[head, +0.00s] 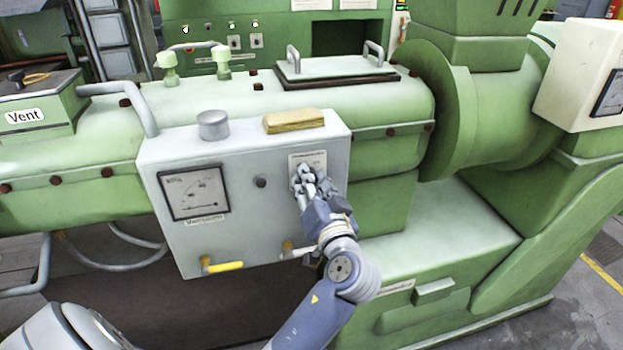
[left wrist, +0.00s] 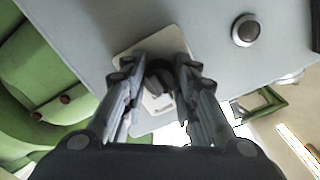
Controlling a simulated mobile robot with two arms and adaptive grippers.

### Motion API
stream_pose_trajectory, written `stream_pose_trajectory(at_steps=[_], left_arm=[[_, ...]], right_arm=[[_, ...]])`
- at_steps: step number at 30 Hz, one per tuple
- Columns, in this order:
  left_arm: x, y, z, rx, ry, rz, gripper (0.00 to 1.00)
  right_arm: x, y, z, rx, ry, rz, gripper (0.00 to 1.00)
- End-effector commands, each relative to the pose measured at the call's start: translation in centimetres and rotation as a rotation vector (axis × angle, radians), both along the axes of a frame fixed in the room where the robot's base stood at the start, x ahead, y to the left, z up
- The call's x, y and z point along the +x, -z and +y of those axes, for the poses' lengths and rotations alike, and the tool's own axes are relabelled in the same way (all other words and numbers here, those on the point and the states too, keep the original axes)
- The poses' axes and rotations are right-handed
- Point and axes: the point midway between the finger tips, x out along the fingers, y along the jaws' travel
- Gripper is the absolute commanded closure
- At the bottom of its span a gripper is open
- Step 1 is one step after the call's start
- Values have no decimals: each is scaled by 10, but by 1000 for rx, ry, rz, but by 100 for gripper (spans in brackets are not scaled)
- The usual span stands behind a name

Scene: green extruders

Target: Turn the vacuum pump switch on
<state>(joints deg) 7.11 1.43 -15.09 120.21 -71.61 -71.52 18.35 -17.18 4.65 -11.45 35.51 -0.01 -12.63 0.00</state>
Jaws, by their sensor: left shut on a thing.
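The vacuum pump switch is a dark rotary knob (left wrist: 159,78) on a pale plate (left wrist: 132,50) in the left wrist view. The plate (head: 308,158) also shows in the head view, at the right of the grey control box (head: 240,235); the knob is hidden there behind my fingers. My left gripper (head: 305,178) is at the plate, and in the left wrist view its two fingers (left wrist: 160,85) stand on either side of the knob, shut on it. The knob's exact setting is hard to tell. My right gripper is not in view.
The box front also has a dial gauge (head: 194,192), a round button (head: 260,182) and a yellow-handled lever (head: 224,266). A wooden brush or block (head: 293,121) and a grey cylinder (head: 213,125) stand on its top. Green extruder housing (head: 330,100) lies behind.

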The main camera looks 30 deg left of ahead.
Motion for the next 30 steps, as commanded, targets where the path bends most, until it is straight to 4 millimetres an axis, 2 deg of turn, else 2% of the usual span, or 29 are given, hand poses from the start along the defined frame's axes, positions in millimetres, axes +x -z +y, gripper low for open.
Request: stream_pose_trajectory(at_steps=[15, 30], left_arm=[[0, -3, 0, 294, 0, 348, 96], [0, -1, 0, 425, 1, 499, 96]], right_arm=[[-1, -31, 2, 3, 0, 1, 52], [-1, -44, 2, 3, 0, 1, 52]])
